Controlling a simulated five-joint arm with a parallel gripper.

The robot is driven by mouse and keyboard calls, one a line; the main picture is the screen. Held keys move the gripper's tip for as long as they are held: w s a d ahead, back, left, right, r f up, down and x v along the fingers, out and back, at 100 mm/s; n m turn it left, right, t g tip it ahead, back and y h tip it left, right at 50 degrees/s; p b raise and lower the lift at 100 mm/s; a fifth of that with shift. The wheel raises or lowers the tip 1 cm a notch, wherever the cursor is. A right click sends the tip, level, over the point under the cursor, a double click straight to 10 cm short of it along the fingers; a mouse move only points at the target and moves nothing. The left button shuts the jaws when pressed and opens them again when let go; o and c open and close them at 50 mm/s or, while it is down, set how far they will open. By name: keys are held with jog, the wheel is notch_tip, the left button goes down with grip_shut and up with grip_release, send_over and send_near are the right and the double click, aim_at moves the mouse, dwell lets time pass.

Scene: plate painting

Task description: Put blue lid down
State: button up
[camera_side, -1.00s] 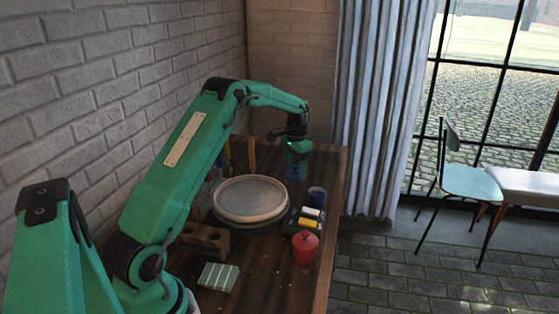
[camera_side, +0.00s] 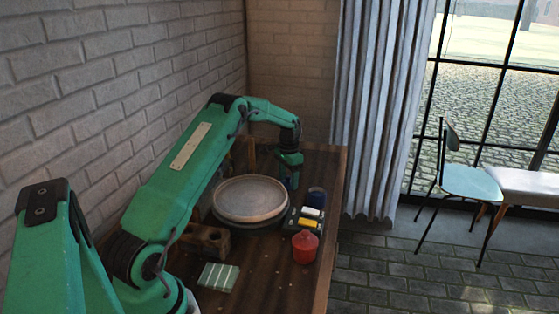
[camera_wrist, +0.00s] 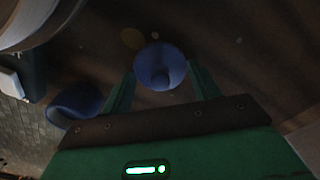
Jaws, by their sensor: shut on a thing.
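The round blue lid (camera_wrist: 158,65), with a knob at its middle, sits between the two green fingers of my gripper (camera_wrist: 161,72) in the wrist view. The gripper is shut on it. In the side view my gripper (camera_side: 289,180) is low over the back right of the table, behind the blue pot and right of the plate; the lid is hard to make out there. Whether the lid touches the table I cannot tell. The blue pot (camera_side: 316,196) stands apart from the lid; it also shows in the wrist view (camera_wrist: 75,105).
A pale plate (camera_side: 250,198) rests on a round dark stand left of the gripper. A dark tray with white and yellow pieces (camera_side: 306,223) and a red lidded pot (camera_side: 305,248) stand in front. A striped green cloth or tile (camera_side: 218,277) lies nearer. The wooden table's (camera_side: 328,170) back right is clear.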

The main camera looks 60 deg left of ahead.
aim_at(288, 177)
jog(key=shift+f, duration=0.2)
jog(key=o, duration=1)
jog(key=shift+c, duration=0.2)
notch_tip(288, 177, up, 12)
jog(key=shift+r, duration=0.1)
dwell(0.6)
